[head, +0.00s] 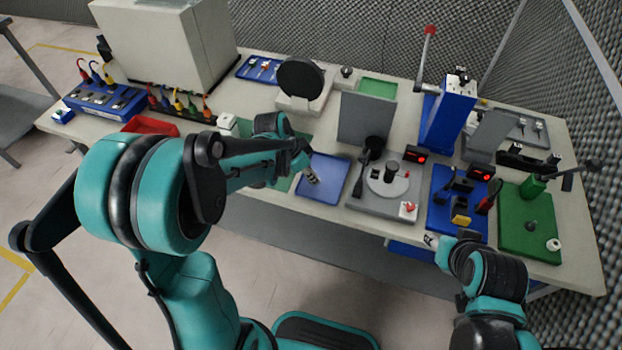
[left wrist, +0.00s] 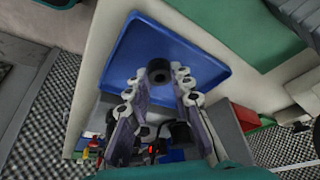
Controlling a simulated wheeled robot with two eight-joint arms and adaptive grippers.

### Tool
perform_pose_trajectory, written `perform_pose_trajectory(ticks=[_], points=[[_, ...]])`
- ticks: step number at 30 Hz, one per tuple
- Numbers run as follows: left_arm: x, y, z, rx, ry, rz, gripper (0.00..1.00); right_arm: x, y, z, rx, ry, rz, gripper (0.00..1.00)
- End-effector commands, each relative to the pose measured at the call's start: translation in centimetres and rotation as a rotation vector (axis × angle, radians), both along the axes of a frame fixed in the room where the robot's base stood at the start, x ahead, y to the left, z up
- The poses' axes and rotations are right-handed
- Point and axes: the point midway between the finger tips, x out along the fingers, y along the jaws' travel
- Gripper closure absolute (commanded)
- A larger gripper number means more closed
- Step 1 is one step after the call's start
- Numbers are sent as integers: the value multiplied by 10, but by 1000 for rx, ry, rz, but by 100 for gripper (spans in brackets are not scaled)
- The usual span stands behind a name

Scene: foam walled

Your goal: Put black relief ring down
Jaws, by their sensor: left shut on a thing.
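The black relief ring (left wrist: 159,70) is a small dark ring with a hole, held between the fingertips of my left gripper (left wrist: 158,82) in the left wrist view. The gripper is shut on it, over the blue tray (left wrist: 205,65). Whether the ring touches the tray I cannot tell. In the head view my left gripper (head: 312,177) is over the blue tray (head: 325,190), and the ring is too small to make out. My right gripper (head: 433,241) is low at the bench's front edge, by the blue fixture, its jaws too small to read.
A green mat (head: 285,183) lies left of the tray. Right of it stands a grey fixture (head: 372,205) with a round plate and black handle. A grey upright panel (head: 367,118) stands behind. A red bin (head: 150,126) is farther left.

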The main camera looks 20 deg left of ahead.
Motion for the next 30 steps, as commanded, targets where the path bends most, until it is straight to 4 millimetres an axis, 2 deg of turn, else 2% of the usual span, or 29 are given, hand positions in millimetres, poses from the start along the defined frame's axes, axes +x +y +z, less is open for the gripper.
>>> perform_pose_trajectory(ticks=[1, 3, 14, 15, 16, 26, 30], points=[[0, 0, -11, 0, 0, 0, 93, 0, 0, -7, 0, 0, 0, 60], [0, 0, -17, 0, 0, 0, 93, 0, 0, -8, 0, 0, 0, 60], [0, 0, -20, 0, 0, 1, 93, 0, 0, -11, 0, 0, 0, 60], [0, 0, -18, 0, 0, 1, 68, 0, 0, -10, 0, 0, 0, 60], [0, 0, -18, 0, 0, 1, 60, 0, 0, -9, 0, 0, 0, 60], [0, 0, -17, 0, 0, 1, 58, 0, 0, -8, 0, 0, 0, 60], [-3, 3, -4, 0, 0, 2, 58, 0, 0, -1, 0, 0, 0, 60]])
